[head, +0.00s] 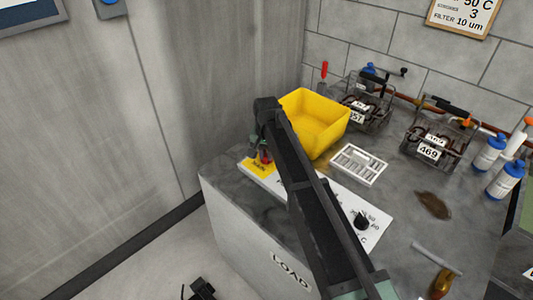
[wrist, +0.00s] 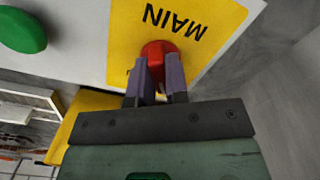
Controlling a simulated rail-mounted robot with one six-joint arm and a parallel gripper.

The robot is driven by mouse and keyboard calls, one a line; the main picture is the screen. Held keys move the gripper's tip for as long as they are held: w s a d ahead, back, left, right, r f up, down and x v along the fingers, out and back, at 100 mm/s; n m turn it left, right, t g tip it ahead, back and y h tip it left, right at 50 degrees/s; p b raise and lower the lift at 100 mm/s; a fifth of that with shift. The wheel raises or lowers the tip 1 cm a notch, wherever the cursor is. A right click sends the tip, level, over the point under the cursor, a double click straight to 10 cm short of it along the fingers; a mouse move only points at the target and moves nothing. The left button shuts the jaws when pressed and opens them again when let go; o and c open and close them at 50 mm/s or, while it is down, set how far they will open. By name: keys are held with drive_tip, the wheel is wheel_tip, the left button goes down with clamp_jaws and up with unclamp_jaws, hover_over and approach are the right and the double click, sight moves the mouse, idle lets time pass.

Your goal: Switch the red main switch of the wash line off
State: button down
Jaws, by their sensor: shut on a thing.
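The red main switch (wrist: 157,49) sits on a yellow plate (wrist: 193,20) marked MAIN, which is upside down in the wrist view. My gripper (wrist: 158,70) has its two fingers closed on the sides of the red knob. The fingers hide the knob's lower part, and I cannot tell which way the switch is set. In the head view the yellow plate (head: 254,167) is at the left end of the white control panel (head: 345,195). My gripper (head: 263,160) is over it there, and my arm covers the panel's middle.
A green button (wrist: 22,30) is beside the plate. A yellow bin (head: 322,122) stands close behind my gripper. A white tray (head: 358,165), wire baskets (head: 436,135) and bottles (head: 489,152) stand farther right. A black knob (head: 362,221) is on the panel's right end.

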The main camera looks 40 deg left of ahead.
sight(266, 153)
drive_tip(key=c, duration=1.1)
unclamp_jaws()
wheel_tip(266, 153, up, 11)
drive_tip(key=p, duration=1.1)
drive_tip(key=shift+f, duration=0.15)
